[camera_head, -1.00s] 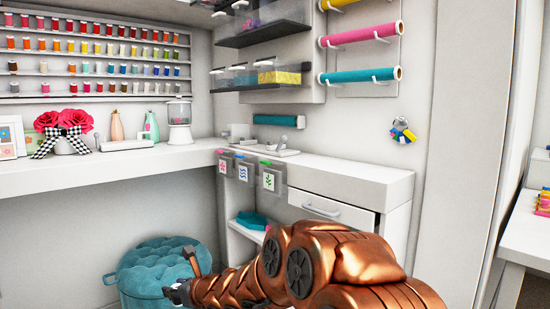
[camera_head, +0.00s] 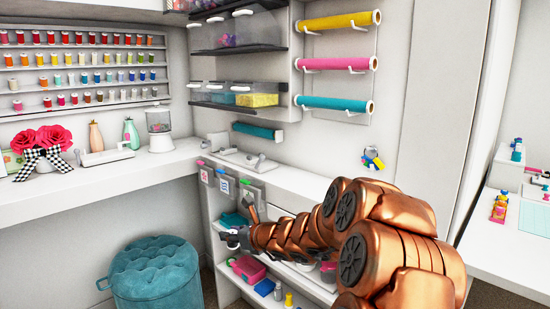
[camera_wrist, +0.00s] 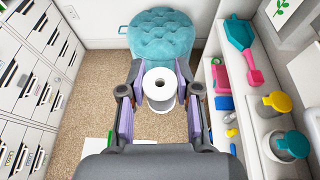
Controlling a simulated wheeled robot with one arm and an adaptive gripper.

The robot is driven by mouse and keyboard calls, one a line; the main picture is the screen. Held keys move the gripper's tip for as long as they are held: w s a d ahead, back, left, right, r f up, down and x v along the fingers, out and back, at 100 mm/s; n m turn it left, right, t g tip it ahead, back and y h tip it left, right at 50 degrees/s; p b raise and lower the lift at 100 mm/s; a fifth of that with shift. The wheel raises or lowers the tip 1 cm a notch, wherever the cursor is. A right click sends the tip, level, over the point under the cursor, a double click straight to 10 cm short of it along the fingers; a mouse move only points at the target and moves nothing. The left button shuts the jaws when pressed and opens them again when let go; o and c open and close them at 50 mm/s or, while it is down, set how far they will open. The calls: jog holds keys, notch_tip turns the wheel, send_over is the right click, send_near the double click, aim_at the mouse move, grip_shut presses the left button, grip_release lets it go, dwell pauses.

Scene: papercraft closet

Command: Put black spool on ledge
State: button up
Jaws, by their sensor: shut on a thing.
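In the wrist view, my gripper (camera_wrist: 160,90) is shut on a small spool (camera_wrist: 159,84). The spool looks white on its end and sides, with a dark hole in the middle, and I see no black thread on it. In the head view, my gripper (camera_head: 232,238) is small and dark, in front of the shelf unit, and the spool is hard to make out there. The thread rack (camera_head: 92,72) on the back wall has several narrow ledges with rows of coloured spools. Which ledge the task means is not clear.
A teal tufted stool (camera_head: 157,270) stands on the floor at lower left. The white counter (camera_head: 100,182) carries flowers, bottles and a jar. Open shelves (camera_wrist: 258,125) with coloured items stand close on the wrist view's right. White drawers (camera_wrist: 38,80) stand on its left.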

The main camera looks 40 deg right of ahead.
jog(key=s+d+r+m+h+p, duration=0.2)
jog(key=s+d+r+p, duration=1.2)
jog(key=d+r+p, duration=0.3)
jog(key=p, duration=0.5)
send_over(308, 187)
jog(key=shift+a+f+h, duration=0.2)
jog(key=shift+f+h, duration=0.1)
jog(key=shift+f, duration=0.6)
jog(key=shift+f+p, duration=0.55)
jog(key=shift+f, duration=1.25)
jog(key=shift+f, duration=0.1)
jog(key=o, duration=0.9)
jog(key=shift+c, duration=0.2)
jog(key=shift+s, duration=0.1)
jog(key=b+v, duration=0.1)
jog(key=v, duration=0.3)
jog(key=b+v, duration=0.1)
jog(key=v, duration=0.3)
jog(key=b+v, duration=0.1)
jog(key=v, duration=0.3)
jog(key=shift+r, duration=0.25)
